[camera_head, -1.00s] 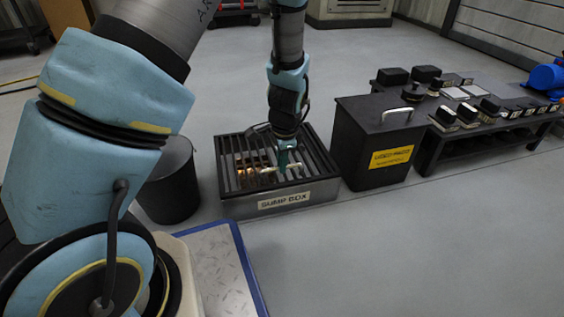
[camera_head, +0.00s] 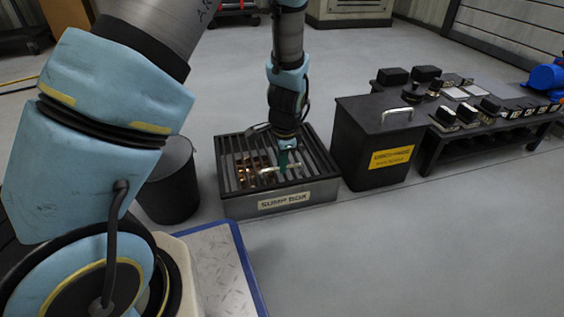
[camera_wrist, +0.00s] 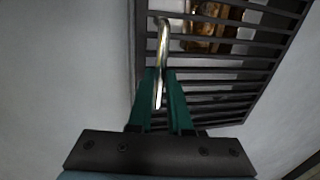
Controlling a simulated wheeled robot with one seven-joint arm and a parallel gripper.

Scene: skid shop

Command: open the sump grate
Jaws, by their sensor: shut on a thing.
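The sump box (camera_head: 284,200) is a low grey box with a "SUMP BOX" label on its front. Its dark slatted grate (camera_head: 318,160) lies across the top, and it fills much of the wrist view (camera_wrist: 225,85). A pale metal bar handle (camera_head: 267,171) sits on the grate; in the wrist view the handle (camera_wrist: 163,40) runs down between my fingers. My gripper (camera_head: 284,163) has green fingers and points down at the grate. In the wrist view my gripper (camera_wrist: 161,85) is shut on the handle. Brass-coloured parts (camera_wrist: 205,25) show below the slats.
A black lidded bin (camera_head: 372,145) with a yellow label stands close to the right of the sump box. A dark round bin (camera_head: 170,180) stands to its left. A low black bench (camera_head: 480,150) with several parts is further right. Floor in front is clear.

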